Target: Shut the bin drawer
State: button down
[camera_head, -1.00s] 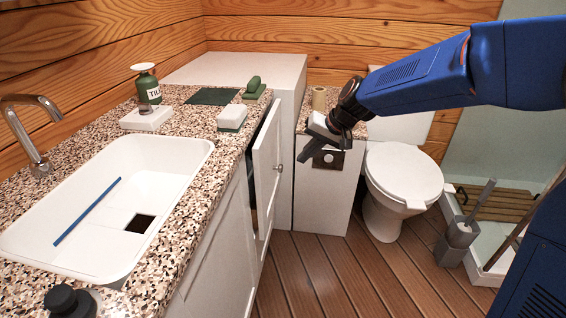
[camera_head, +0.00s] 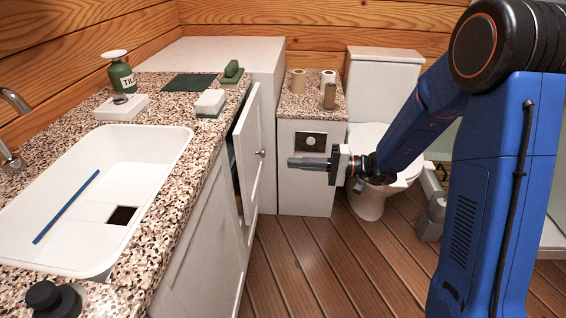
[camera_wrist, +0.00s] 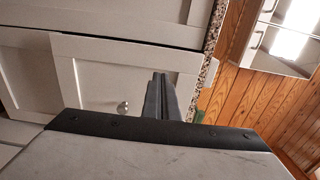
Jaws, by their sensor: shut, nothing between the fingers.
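The bin drawer (camera_head: 247,160) is a white panelled front with a round metal knob (camera_head: 262,153). It stands out from the counter's cabinet face, with a dark gap behind its edge. My gripper (camera_head: 291,162) is shut and empty. It points left toward the drawer front, just right of the knob in the head view; the exact distance is hard to tell. In the wrist view, a white panelled front (camera_wrist: 100,78) with a round knob (camera_wrist: 122,107) lies beyond my closed fingers (camera_wrist: 160,92). The inside of the drawer is hidden.
The speckled counter (camera_head: 200,150) with a white sink (camera_head: 75,215) runs along the left. A low cabinet (camera_head: 308,195) with rolls on top stands behind my gripper, beside the toilet (camera_head: 370,195). The wooden floor (camera_head: 320,265) in front is clear.

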aim_at(245, 160)
jog(key=a, duration=1.3)
jog(key=a, duration=0.4)
jog(key=shift+a, duration=0.15)
dwell(0.3)
